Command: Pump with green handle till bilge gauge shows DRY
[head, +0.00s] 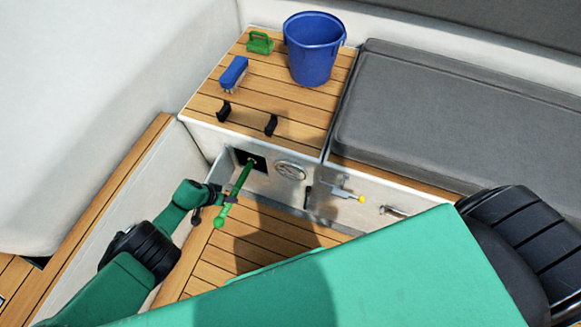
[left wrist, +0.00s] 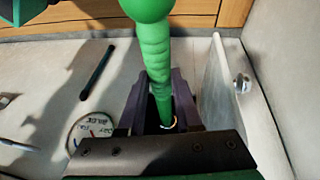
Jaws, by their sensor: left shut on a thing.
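The green pump handle (head: 240,180) slants out of a dark slot (head: 249,160) in the white locker front, its free end toward me. It also shows in the left wrist view (left wrist: 153,50), running between the dark fingers. My left gripper (head: 215,195) is shut around the handle near its outer end. The round bilge gauge (head: 290,170) is just right of the slot. In the left wrist view the gauge (left wrist: 92,131) is partly cut off by the gripper, and its reading is too small to tell. My right gripper is not in view.
A blue bucket (head: 313,50), a blue brush (head: 234,73) and a green item (head: 260,42) stand on the slatted locker top. A yellow-tipped lever (head: 347,195) sticks out right of the gauge. A grey cushion (head: 450,110) covers the right bench. My green arm hides the lower right.

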